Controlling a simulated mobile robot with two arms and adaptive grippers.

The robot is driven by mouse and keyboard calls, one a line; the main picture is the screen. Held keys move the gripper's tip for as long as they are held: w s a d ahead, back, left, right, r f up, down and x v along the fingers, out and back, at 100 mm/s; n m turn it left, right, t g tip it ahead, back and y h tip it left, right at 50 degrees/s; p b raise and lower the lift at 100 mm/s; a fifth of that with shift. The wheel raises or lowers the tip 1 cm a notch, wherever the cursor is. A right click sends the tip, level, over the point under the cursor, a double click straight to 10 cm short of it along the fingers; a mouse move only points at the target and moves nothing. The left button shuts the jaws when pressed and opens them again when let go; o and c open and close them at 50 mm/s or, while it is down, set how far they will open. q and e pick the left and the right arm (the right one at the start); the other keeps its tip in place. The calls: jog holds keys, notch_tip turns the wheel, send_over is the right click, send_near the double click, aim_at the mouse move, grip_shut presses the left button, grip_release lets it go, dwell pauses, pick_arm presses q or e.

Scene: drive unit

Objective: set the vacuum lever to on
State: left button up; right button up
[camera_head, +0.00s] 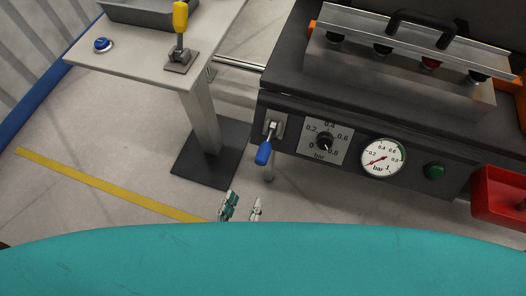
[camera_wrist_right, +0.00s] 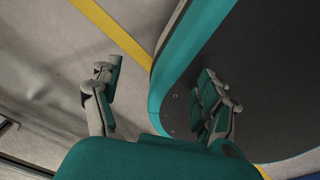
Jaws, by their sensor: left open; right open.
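A lever with a blue handle (camera_head: 264,152) sits at the left end of the dark machine's front panel, beside a pressure dial, and its handle hangs downward. Another lever with a yellow handle (camera_head: 180,18) stands upright on the light table. No label shows which one is the vacuum lever.
The panel carries a dial knob (camera_head: 325,142), a round gauge (camera_head: 383,157) and a green button (camera_head: 436,171). A red bin (camera_head: 499,195) is at the right. The table (camera_head: 133,68) also holds a grey tray (camera_head: 150,13) and a blue button (camera_head: 103,44).

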aim_at(263, 154)
pick_arm(q)
jog(key=x, duration=1.3)
jog(key=shift+w+d+f, duration=0.1)
jog(key=shift+w+d, duration=0.05)
jog(key=shift+w, duration=0.1)
jog(key=shift+w+d, duration=0.2)
jog(key=shift+w, duration=0.3)
pick_arm(e)
jog(key=shift+w+d+r, duration=0.25)
jog(key=shift+w+d, duration=0.35)
jog(key=shift+d, duration=0.05)
pick_arm(q)
jog(key=c, duration=0.6)
grip_shut()
pick_arm(e)
jog(key=shift+s+a, duration=0.15)
jog(key=shift+a, duration=0.15)
